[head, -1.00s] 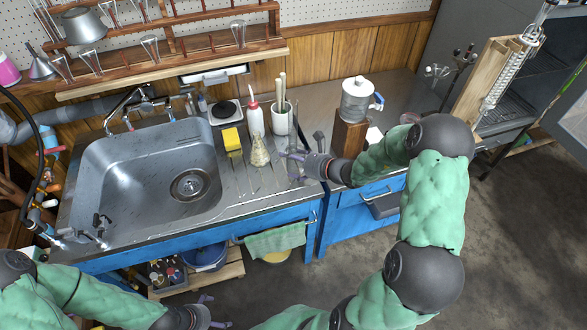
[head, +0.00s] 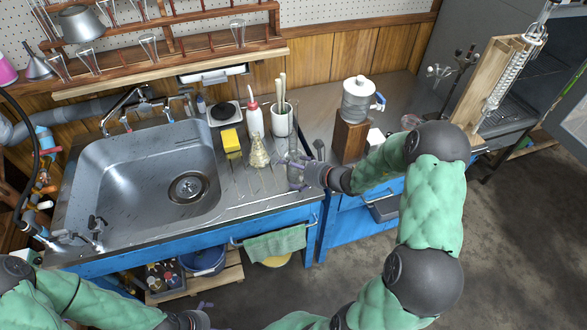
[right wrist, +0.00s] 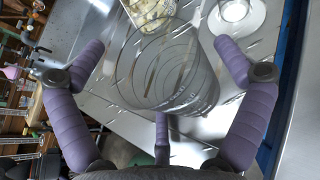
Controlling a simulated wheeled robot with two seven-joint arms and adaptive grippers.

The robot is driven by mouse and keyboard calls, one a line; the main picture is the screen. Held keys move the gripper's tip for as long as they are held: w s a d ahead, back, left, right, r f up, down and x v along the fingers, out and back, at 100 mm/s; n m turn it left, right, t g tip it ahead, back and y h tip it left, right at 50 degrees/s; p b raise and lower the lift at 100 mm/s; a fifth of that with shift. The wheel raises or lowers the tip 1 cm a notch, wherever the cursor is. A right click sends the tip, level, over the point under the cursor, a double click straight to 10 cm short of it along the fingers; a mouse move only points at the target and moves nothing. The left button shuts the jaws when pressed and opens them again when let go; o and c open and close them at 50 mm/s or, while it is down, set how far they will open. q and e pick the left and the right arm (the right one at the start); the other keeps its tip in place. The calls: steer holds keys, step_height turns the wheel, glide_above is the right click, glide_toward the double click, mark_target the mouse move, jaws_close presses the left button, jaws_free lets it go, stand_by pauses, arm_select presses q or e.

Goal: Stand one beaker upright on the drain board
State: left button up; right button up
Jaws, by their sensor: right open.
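A clear glass beaker (right wrist: 165,70) fills the middle of the right wrist view. It lies between the spread purple fingers of my right gripper (right wrist: 160,85), which is open and not closed on it. In the head view my right gripper (head: 298,174) is at the right end of the drain board (head: 238,192), the grooved steel beside the sink. The beaker is hard to make out there, partly behind the fingers, and I cannot tell its tilt. My left gripper (head: 203,312) is at the bottom edge, mostly cut off.
A conical flask (head: 259,153), a yellow sponge (head: 231,139), a wash bottle (head: 254,120) and a white pot (head: 281,122) stand close by. The sink (head: 150,175) is to the left. A wooden block (head: 350,138) carries a glass jar (head: 357,100) to the right.

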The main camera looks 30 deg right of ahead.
steer(key=shift+r, duration=0.2)
steer(key=p+v, duration=0.4)
steer(key=v, duration=0.7)
steer(key=s+a+f+n+g, duration=0.6)
steer(key=a+f+n, duration=0.5)
steer(key=a+n, duration=0.3)
steer(key=s+a+f+n+g+h, duration=0.1)
steer(key=s+a+f+n+g, duration=0.4)
steer(key=s+a+f+n, duration=0.3)
steer(key=a+f+n, duration=0.3)
steer(key=a+n, duration=0.3)
steer(key=n, duration=0.1)
steer(key=shift+s+f+g, duration=0.35)
steer(key=shift+f+g, duration=0.05)
